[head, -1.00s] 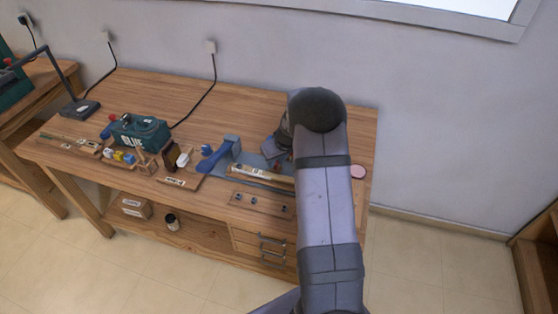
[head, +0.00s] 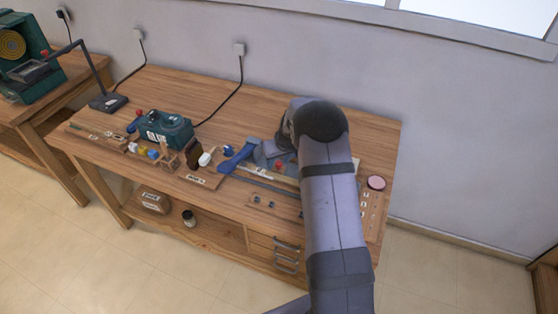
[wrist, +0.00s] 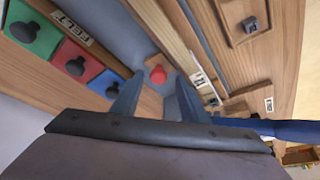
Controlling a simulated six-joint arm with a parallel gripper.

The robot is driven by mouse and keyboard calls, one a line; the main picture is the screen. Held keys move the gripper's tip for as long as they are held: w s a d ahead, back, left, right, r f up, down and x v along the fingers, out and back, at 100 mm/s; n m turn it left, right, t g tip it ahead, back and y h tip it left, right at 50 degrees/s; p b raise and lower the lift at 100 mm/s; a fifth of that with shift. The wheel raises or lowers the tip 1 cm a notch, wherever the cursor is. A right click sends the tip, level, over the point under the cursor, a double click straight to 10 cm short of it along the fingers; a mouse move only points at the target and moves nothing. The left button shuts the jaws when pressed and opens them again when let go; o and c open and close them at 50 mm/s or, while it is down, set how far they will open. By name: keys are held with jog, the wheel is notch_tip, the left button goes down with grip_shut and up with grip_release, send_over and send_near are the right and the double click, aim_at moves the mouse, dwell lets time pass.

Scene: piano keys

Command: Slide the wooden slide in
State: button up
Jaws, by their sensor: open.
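A long pale wooden strip with a white label (head: 257,171) lies on the bench beside a grey-blue plate; it may be the wooden slide, but I cannot tell for sure. In the wrist view a wooden strip (wrist: 163,28) runs diagonally along a grey-blue surface, with a white label near its lower end. A red knob (wrist: 157,74) shows beyond the fingers, close to that strip. My gripper (wrist: 157,100) is open, and no object shows between its fingers. In the head view my arm hides the gripper and the right part of the strip.
Green, red and blue blocks with black knobs (wrist: 76,64) sit beside a "FELT" label. A wooden plate with a black knob (wrist: 247,25) is at upper right. A blue tool (head: 236,160), a teal box (head: 165,130) and a pink disc (head: 376,183) are on the bench. The back is mostly clear.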

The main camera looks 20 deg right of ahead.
jog(key=b+v, duration=0.2)
jog(key=v, duration=0.5)
dwell(0.3)
jog(key=shift+r, duration=0.15)
